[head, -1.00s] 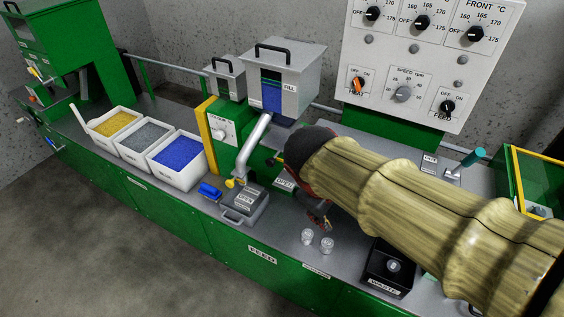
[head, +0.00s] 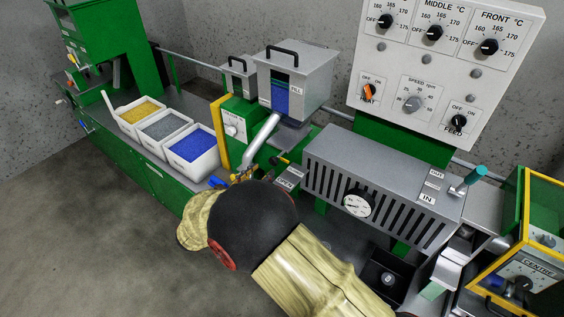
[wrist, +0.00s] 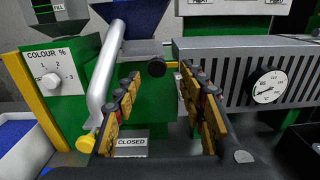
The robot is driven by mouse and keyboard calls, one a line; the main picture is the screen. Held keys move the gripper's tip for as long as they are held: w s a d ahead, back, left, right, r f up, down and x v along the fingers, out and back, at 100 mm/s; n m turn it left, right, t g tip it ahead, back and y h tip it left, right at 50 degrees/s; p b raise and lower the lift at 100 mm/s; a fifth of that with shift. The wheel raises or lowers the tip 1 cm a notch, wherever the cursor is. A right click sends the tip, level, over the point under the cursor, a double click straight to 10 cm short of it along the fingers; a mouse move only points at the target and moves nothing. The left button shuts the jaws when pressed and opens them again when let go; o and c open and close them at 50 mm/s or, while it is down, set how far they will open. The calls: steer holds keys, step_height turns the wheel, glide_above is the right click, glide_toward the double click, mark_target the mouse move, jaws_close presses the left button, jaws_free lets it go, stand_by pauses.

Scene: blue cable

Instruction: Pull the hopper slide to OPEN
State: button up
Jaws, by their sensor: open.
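The grey hopper (head: 313,78) with blue material in its window stands on the green machine in the head view. Its tapered dark blue base shows in the wrist view (wrist: 140,18). A round black knob (wrist: 156,68), apparently the slide's handle, sticks out below it. My gripper (wrist: 160,78) is open, with its yellow-padded fingers left and right of the knob in the picture. Whether they reach around it I cannot tell. A CLOSED label (wrist: 131,142) shows low between the fingers.
A bent grey pipe (wrist: 107,80) with a yellow end runs close left of my fingers. The slotted grey housing (wrist: 255,68) with a dial is close on the right. Bins of coloured pellets (head: 192,146) stand left. A control panel (head: 440,65) rises behind.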

mark_target(272, 162)
steer(key=b+x, duration=0.2)
steer(key=x, duration=0.5)
steer(key=shift+w, duration=0.4)
steer(key=shift+c, duration=1.3)
steer(key=c, duration=0.7)
steer(key=shift+a, duration=0.1)
jaws_close()
